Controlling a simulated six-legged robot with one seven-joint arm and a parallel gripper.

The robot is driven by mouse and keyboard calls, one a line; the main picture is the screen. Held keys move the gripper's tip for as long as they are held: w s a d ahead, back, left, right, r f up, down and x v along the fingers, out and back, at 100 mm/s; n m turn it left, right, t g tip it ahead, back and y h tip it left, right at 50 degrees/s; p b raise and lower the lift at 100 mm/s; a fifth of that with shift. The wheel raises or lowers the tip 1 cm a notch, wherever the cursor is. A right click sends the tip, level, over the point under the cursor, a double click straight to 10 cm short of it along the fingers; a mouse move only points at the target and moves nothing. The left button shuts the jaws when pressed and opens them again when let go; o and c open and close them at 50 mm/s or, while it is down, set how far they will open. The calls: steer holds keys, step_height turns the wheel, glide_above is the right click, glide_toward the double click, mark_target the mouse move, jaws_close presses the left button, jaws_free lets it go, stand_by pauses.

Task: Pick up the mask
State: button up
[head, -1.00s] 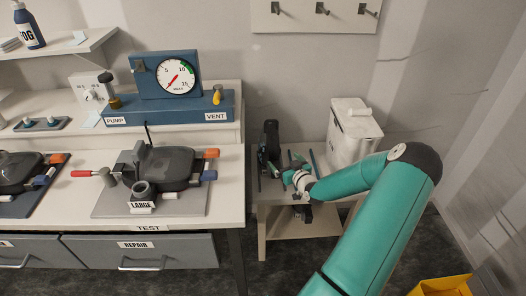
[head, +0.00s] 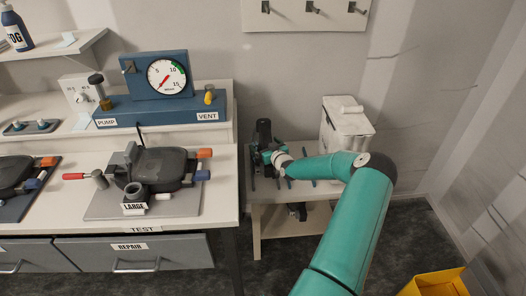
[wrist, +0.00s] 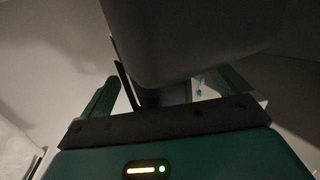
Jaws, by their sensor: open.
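A dark upright object (head: 263,130), which looks like the mask, stands at the back left of the low side table; its shape is partly hidden by my gripper. My gripper (head: 266,157) is open, right in front of it at the end of my teal arm. In the wrist view, my two green fingers (wrist: 168,78) stand apart. A large smooth dark body (wrist: 195,40) fills the upper middle just beyond them, with a narrower dark part (wrist: 165,95) reaching down between them. I cannot tell whether the fingers touch it.
A white box (head: 345,140) stands at the right of the side table (head: 256,218). Thin dark bars rise along the tabletop. The bench at left holds a black piece (head: 160,168) on a plate labelled LARGE and a blue gauge unit (head: 150,105). A yellow container (head: 432,284) is at lower right.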

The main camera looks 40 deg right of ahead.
steer(key=c, duration=1.6)
steer(key=shift+r, duration=0.1)
steer(key=shift+c, duration=1)
